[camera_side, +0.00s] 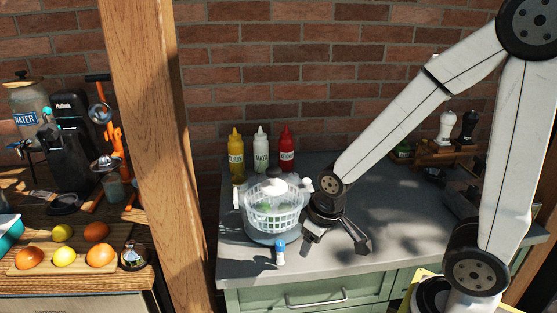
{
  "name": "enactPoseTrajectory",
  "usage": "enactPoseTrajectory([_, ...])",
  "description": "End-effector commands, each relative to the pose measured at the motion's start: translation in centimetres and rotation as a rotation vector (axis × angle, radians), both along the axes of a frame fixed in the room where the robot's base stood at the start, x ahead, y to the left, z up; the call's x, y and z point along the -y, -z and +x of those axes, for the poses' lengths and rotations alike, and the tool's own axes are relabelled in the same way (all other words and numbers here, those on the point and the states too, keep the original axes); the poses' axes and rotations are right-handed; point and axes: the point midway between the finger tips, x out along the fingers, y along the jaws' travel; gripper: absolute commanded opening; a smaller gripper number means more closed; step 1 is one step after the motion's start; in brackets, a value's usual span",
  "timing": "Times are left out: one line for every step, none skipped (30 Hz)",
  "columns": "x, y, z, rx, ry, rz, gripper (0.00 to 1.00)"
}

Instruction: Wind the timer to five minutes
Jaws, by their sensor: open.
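I cannot make out for sure which thing is the timer. A small silver domed thing (133,257) stands at the right front of the wooden counter on the left; it could be a timer or a bell, and no dial marks are readable. A small blue and white thing (280,252) stands at the front of the grey worktop; what it is, I cannot tell. My gripper (338,240) is open and low over the grey worktop, right of the white basket, with nothing visible between its fingers.
A white basket (272,213) in a clear bowl stands left of my gripper. Yellow (236,152), white (261,150) and red (287,149) bottles stand behind it. A wooden post (155,150) separates the counters.

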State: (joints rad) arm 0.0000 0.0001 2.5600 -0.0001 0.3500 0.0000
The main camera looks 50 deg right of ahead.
Motion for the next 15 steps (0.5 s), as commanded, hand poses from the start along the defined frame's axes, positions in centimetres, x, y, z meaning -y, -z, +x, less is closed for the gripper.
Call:
enactPoseTrajectory([0.0, 0.0, 0.0, 0.000, 0.000, 0.000, 0.59])
enactPoseTrajectory([0.0, 0.0, 0.0, 0.000, 0.000, 0.000, 0.68])
enactPoseTrajectory([0.0, 0.0, 0.0, 0.000, 0.000, 0.000, 0.81])
enactPoseTrajectory([0.0, -0.1, 0.0, 0.001, 0.000, 0.000, 0.88])
enactPoseTrajectory([0.0, -0.1, 0.0, 0.001, 0.000, 0.000, 0.88])
enactPoseTrajectory([0.0, -0.3, 0.0, 0.002, 0.000, 0.000, 0.88])
enactPoseTrajectory([0.0, -0.4, 0.1, 0.003, 0.000, 0.000, 0.88])
enactPoseTrajectory([0.0, -0.6, 0.1, 0.004, 0.000, 0.000, 0.88])
enactPoseTrajectory([0.0, -1.0, 0.1, 0.005, 0.000, 0.000, 0.88])
enactPoseTrajectory([0.0, -1.3, 0.1, 0.005, 0.000, 0.000, 0.88])
enactPoseTrajectory([0.0, -1.6, 0.2, 0.007, 0.000, 0.000, 0.88])
enactPoseTrajectory([0.0, -2.1, 0.1, 0.006, 0.000, 0.000, 0.88])
enactPoseTrajectory([0.0, -2.6, 0.1, 0.008, 0.000, 0.000, 0.88])
enactPoseTrajectory([0.0, -3.1, 0.1, 0.008, 0.000, 0.000, 0.88])
enactPoseTrajectory([0.0, -3.6, 0.1, 0.006, 0.000, 0.000, 0.88])
